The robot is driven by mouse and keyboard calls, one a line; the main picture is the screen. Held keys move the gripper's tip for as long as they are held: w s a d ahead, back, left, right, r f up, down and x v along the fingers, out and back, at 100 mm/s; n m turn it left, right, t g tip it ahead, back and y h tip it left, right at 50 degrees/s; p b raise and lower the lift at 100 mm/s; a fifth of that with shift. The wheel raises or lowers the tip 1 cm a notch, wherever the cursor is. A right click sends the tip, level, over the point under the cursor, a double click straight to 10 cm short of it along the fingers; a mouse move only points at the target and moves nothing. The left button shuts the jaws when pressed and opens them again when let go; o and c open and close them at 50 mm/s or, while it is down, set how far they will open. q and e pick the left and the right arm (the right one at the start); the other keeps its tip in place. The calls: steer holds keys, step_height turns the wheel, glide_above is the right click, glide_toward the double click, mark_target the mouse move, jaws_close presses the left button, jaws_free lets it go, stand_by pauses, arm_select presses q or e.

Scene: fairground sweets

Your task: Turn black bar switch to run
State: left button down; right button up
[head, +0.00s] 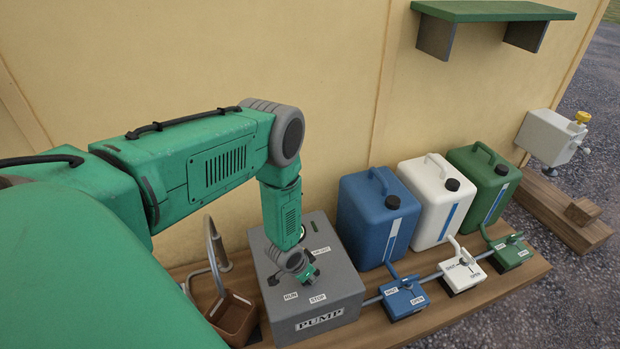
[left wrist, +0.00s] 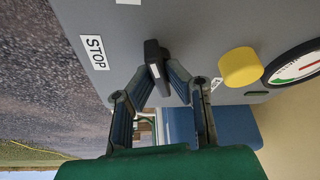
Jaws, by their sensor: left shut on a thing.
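The grey pump box (head: 340,292) stands on a wooden board, with RUN and STOP labels on its top and PUMP on its front. My left gripper (head: 308,274) reaches down to the box top, just behind these labels. In the left wrist view my left gripper (left wrist: 158,76) is shut on the black bar switch (left wrist: 152,52), one finger on each side. A white mark shows on the bar. The STOP label (left wrist: 95,52) lies to the left of the bar. In the head view the gripper hides the bar, so I cannot tell which label it points to.
A yellow knob (left wrist: 240,67) and a round gauge (left wrist: 302,66) sit on the box near the gripper. Blue (head: 365,225), white (head: 425,205) and green (head: 478,185) cans stand to the right, with valve boxes before them.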

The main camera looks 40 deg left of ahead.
arm_select(q)
steer(key=shift+w+r, duration=0.15)
steer(key=shift+w, duration=0.25)
steer(key=c, duration=1.6)
jaws_free()
steer(key=shift+s, duration=0.15)
steer(key=v, duration=1.1)
steer(key=shift+s+r, duration=0.2)
